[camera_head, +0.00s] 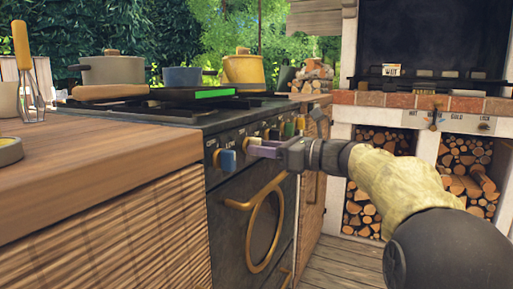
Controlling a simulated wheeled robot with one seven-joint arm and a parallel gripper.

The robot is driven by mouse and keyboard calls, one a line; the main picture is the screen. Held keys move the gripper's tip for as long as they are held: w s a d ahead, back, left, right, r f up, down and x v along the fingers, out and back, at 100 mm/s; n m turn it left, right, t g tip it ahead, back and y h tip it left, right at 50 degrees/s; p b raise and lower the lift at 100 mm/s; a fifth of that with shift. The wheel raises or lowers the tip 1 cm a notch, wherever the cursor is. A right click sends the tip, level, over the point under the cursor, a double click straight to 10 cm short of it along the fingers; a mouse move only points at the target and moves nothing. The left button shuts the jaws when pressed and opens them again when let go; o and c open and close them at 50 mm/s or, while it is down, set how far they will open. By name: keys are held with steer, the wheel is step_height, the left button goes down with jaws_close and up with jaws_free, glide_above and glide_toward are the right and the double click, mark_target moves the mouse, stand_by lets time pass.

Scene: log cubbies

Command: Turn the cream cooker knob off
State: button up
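The dark cooker (230,194) stands in the middle with a row of coloured knobs along its upper front. A blue knob (226,160) is nearest. Just right of it a small cream-tan knob (254,143) shows, partly hidden by my gripper. My gripper (262,149) reaches in from the right, its fingertips at the knob row by the cream-tan knob. The fingertips look lilac-grey and overlap the knob, so I cannot tell whether they grip it. The knob's exact turn angle is too small to read.
More knobs, including a green one (289,130), line the panel to the right. A round-handled oven door (264,230) is below. Pots, including a yellow pot (244,71), stand on top. A wooden counter (90,165) fills the left. Log cubbies (385,137) stand at right.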

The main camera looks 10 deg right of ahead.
steer(key=b+v, duration=0.2)
steer(key=v, duration=0.5)
stand_by(0.5)
steer(key=p+v, duration=0.5)
steer(key=v, duration=1.2)
steer(key=shift+d+p, duration=0.2)
steer(key=shift+p, duration=0.1)
steer(key=shift+s+r, duration=0.1)
